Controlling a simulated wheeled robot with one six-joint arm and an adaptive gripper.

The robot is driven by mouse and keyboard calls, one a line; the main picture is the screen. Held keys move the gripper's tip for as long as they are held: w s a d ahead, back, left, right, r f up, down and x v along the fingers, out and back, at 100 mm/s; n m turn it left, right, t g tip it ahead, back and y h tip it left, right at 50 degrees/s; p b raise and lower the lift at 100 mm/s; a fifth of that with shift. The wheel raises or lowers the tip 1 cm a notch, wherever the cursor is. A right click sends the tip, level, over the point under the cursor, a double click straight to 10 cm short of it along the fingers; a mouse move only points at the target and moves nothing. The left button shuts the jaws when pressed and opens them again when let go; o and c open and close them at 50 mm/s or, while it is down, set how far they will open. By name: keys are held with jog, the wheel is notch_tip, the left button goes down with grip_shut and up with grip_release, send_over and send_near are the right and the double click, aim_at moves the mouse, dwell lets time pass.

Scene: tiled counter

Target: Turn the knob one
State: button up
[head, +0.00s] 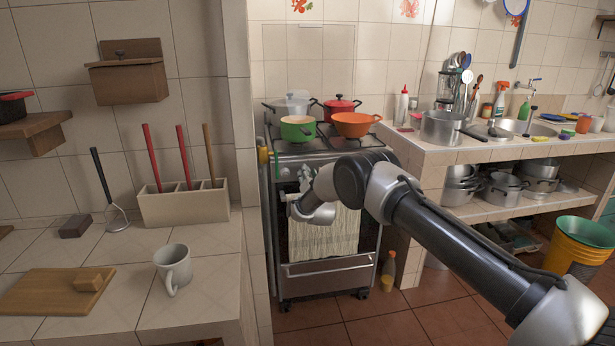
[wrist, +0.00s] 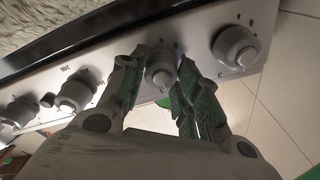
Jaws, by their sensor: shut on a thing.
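The stove (head: 330,268) stands against the tiled wall, with its knobs on the front panel (wrist: 120,70). In the wrist view my gripper (wrist: 162,61) has its two green-padded fingers on either side of a round grey knob (wrist: 160,74), shut on it. Another knob (wrist: 235,45) is to the right of it, and two more, one of them here (wrist: 75,91), are to the left. In the head view my gripper (head: 304,181) is at the stove's front panel, and my arm hides part of the panel and the held knob.
A green pan (head: 298,134), an orange pot (head: 352,124) and a red pot (head: 338,110) stand on the stove top. A striped towel (head: 318,238) hangs on the oven door. A counter with a grey mug (head: 173,269) is at left; a sink counter is at right.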

jog(key=o, duration=1)
jog(key=v, duration=1.2)
jog(key=shift+d, duration=0.1)
jog(key=shift+f, duration=0.15)
